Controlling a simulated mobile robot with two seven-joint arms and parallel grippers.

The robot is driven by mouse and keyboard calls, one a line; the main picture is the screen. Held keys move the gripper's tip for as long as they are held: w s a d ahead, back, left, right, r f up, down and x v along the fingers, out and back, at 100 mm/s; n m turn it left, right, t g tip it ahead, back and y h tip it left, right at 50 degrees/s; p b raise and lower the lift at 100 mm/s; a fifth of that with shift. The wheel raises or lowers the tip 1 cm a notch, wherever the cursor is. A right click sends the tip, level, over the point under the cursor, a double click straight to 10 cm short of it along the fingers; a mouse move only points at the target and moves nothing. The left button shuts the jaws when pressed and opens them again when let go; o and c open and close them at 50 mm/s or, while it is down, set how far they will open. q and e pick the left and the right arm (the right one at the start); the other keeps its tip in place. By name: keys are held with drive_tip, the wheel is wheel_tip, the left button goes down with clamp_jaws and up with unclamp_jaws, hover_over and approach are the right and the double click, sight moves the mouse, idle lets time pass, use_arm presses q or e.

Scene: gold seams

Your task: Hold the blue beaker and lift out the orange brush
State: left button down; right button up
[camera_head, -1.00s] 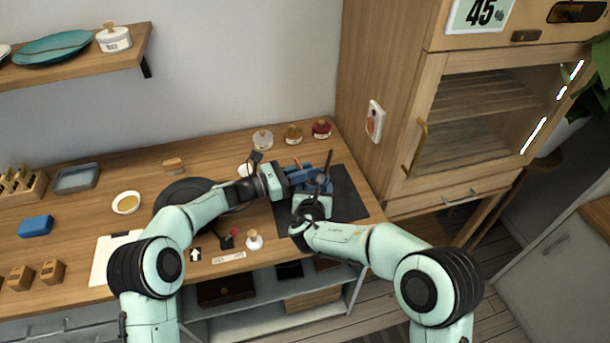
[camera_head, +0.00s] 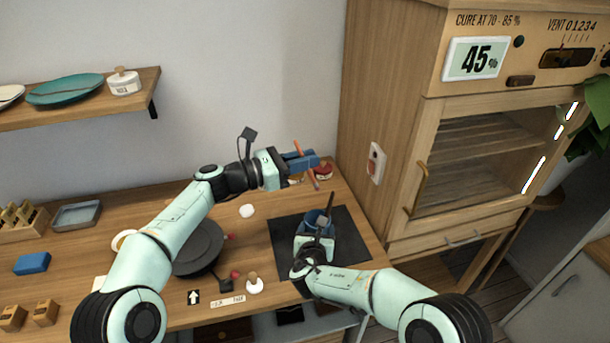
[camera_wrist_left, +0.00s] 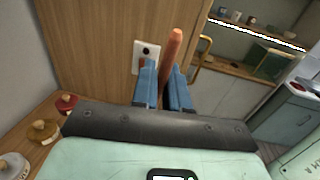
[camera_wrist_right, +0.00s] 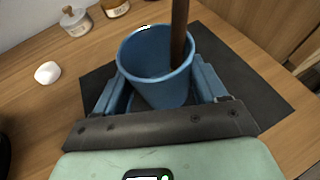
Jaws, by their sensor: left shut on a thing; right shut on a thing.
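The blue beaker (camera_head: 319,219) stands on the dark mat, with a dark brown stick in it that leans against its rim; the beaker also shows in the right wrist view (camera_wrist_right: 158,66). My right gripper (camera_head: 316,232) is shut on the beaker, with a blue finger on each side of it (camera_wrist_right: 160,95). The orange brush (camera_head: 312,178) is up in the air, well above the bench and clear of the beaker. My left gripper (camera_head: 305,161) is shut on it. In the left wrist view the brush's orange handle (camera_wrist_left: 171,55) stands between the blue fingers (camera_wrist_left: 162,88).
The dark mat (camera_head: 355,245) lies at the bench's right end, beside the wooden cabinet (camera_head: 390,110). Lidded jars, one of them red (camera_head: 323,172), stand behind it. A dark round plate (camera_head: 200,250) and a small bottle (camera_head: 254,285) are to the left. A shelf (camera_head: 80,105) hangs at upper left.

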use_arm(q)
drive_tip(key=shift+r, duration=0.3)
use_arm(e)
drive_tip(key=shift+f, duration=0.15)
